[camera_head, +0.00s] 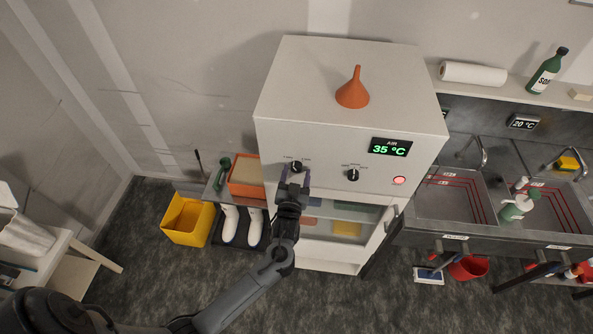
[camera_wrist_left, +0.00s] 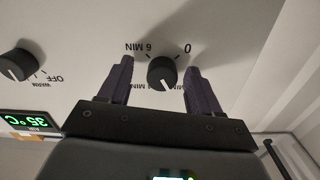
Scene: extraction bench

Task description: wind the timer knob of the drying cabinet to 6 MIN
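The drying cabinet (camera_head: 275,105) is a white box with a display reading AIR 35 °C (camera_head: 390,147). Its black timer knob (camera_head: 296,166) is at the left of the front panel. In the left wrist view, the timer knob (camera_wrist_left: 162,72) appears upside down, with "6 MIN" at its upper left and "0" at its upper right. Its white pointer line is toward the bottom, away from both marks; lower labels are partly hidden. My left gripper (camera_head: 293,181) is open at the panel. In the wrist view its fingers (camera_wrist_left: 160,65) flank the knob with visible gaps. My right gripper is not in view.
An orange funnel (camera_head: 353,90) stands on the cabinet. Sinks (camera_head: 450,200) are to the right; a yellow bin (camera_head: 188,220) and white boots (camera_head: 230,224) are lower left.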

